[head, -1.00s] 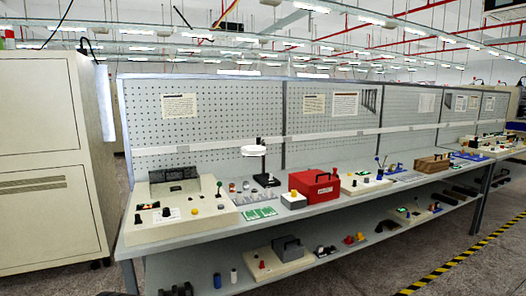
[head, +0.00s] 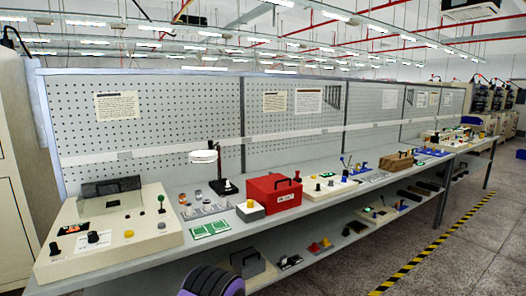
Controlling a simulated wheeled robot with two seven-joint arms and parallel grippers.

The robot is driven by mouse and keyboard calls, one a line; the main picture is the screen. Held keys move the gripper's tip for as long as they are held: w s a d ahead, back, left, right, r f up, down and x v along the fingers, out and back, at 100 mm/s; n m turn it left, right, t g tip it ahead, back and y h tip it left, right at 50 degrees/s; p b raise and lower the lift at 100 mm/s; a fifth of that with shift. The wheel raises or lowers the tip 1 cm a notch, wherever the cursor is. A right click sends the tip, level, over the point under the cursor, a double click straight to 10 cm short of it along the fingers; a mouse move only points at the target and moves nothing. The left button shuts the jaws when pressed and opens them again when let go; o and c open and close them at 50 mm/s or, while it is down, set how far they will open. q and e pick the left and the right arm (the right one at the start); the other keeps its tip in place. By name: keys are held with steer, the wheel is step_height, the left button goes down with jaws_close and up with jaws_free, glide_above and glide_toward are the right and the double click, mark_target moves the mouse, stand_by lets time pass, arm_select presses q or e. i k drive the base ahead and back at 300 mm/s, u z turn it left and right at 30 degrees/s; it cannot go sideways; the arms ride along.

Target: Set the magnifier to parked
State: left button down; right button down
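The magnifier (head: 204,156) is a white round head on a thin dark post with a black base (head: 226,188). It stands on the long grey workbench, between the large beige console and the red box. Its head is raised above the bench top and reaches to the left of the post. I cannot read any setting mark on it at this size. Neither of my grippers is in view.
The beige console (head: 108,232) with knobs and a green-topped lever stands to the left. Green cards (head: 209,229) and small parts lie before the magnifier. A red box (head: 273,194) stands to its right. A pegboard (head: 140,126) rises behind. Floor at right is clear.

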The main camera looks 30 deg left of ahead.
mark_target(199, 156)
steer(key=z, duration=0.15)
steer(key=i, duration=0.9)
steer(key=u, duration=0.7)
steer(key=i, duration=0.5)
steer(key=u, duration=0.35)
